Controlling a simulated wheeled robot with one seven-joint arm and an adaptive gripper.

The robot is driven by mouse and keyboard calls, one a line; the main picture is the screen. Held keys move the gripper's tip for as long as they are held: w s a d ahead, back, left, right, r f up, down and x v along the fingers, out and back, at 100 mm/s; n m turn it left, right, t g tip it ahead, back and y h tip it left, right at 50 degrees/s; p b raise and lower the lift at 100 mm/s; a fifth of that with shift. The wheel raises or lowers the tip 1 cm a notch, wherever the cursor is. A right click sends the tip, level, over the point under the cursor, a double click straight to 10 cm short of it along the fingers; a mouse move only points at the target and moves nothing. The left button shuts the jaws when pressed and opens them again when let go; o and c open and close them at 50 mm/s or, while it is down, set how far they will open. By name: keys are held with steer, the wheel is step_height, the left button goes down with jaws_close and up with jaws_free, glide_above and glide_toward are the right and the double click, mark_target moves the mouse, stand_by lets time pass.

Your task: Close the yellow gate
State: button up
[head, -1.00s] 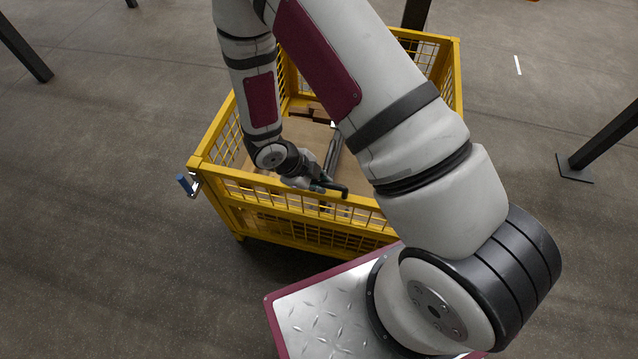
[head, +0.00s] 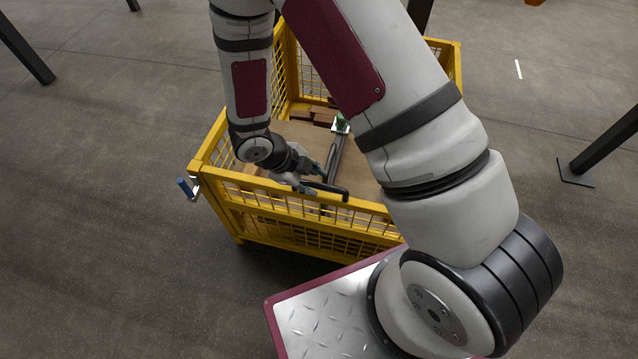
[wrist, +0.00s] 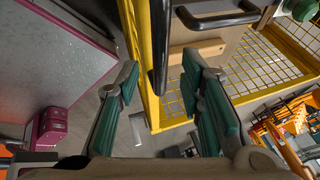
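The yellow mesh crate (head: 205,152) stands in front of me. Its front side is a yellow mesh panel (head: 300,236); I cannot tell for sure whether this is the gate. A blue-handled latch (head: 187,187) sticks out at the crate's left front corner. My gripper (head: 303,184) is at the front rail, partly hidden by its own wrist. In the wrist view my gripper (wrist: 160,68) is open, its green-padded fingers apart on either side of a yellow post (wrist: 142,45) and a black bar (wrist: 159,50). Neither finger clearly touches them.
Inside the crate lie a brown board (head: 357,180), several brown blocks (head: 312,116), a grey tube (head: 335,158) and a green-and-white item (head: 342,124). A black bar end (head: 335,190) reaches the front rail. Dark posts (head: 600,140) stand around. The floor at left is clear.

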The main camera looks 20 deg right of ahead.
steer(key=v, duration=0.7)
steer(key=shift+r, duration=0.15)
steer(key=s+d+r+m+p, duration=0.15)
steer(key=d+r+m, duration=0.25)
steer(key=r+m, duration=0.65)
steer(key=s+d+r+m+p, duration=0.1)
steer(key=s+d+r+m, duration=0.25)
steer(key=r+m, duration=0.75)
steer(key=s+r+m+t+y+p, duration=0.3)
steer(key=s+r+m, duration=1.1)
steer(key=m, duration=1)
step_height(320, 180, up, 3)
steer(key=t+y, duration=0.1)
steer(key=y, duration=0.1)
steer(key=shift+s+f+y+p, duration=0.15)
steer(key=shift+f+y+p, duration=0.05)
steer(key=shift+y+p, duration=0.15)
steer(key=shift+o, duration=0.2)
steer(key=shift+d+m, duration=0.1)
steer(key=shift+m, duration=0.15)
